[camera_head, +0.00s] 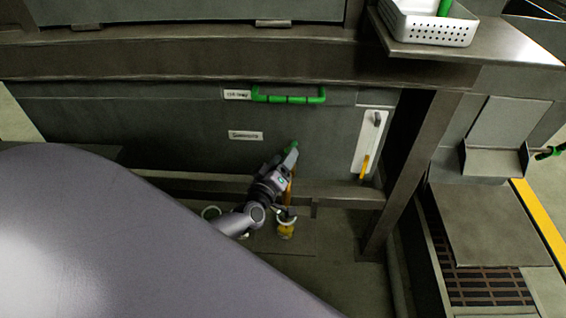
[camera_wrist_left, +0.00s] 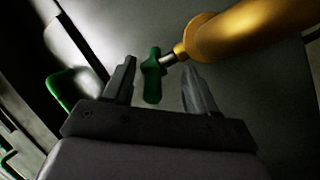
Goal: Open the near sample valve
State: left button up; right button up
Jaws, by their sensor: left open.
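The near sample valve shows in the left wrist view as a yellow body (camera_wrist_left: 240,30) with a short metal stem and a green handle (camera_wrist_left: 152,75). My left gripper (camera_wrist_left: 160,88) is open, with one finger on each side of the green handle; I cannot tell whether either finger touches it. In the head view my left gripper (camera_head: 290,157) is low at the grey panel, and a bit of green (camera_head: 294,144) shows at its tip. Part of the yellow body (camera_head: 290,188) shows beside the gripper; the rest is hidden behind it. My right gripper is not in view.
A green bar handle (camera_head: 288,99) is on the panel (camera_head: 190,125) above, with two white labels. A white plate with a yellow lever (camera_head: 364,167) is to the right, beside a slanted post (camera_head: 415,175). A white basket (camera_head: 430,28) stands on a ledge at the top right.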

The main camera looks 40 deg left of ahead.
pick_arm(q)
jog(key=shift+c, duration=0.6)
jog(key=c, duration=0.9)
jog(key=shift+w+d+r+n+y+p, duration=0.1)
jog(key=shift+r+n+y+p, duration=0.1)
jog(key=shift+n+y+p, duration=0.35)
jog(key=shift+d+n+g+y+p, duration=0.15)
jog(key=shift+n+g+y+p, duration=0.3)
jog(key=shift+y, duration=0.5)
jog(key=shift+d+f+n+g+y, duration=0.15)
jog(key=shift+n+g+y, duration=0.25)
jog(key=shift+n+y, duration=0.3)
jog(key=shift+d+n+g+y, duration=0.1)
jog(key=shift+n+g+y, duration=0.35)
jog(key=shift+y, duration=0.45)
jog(key=o, duration=1)
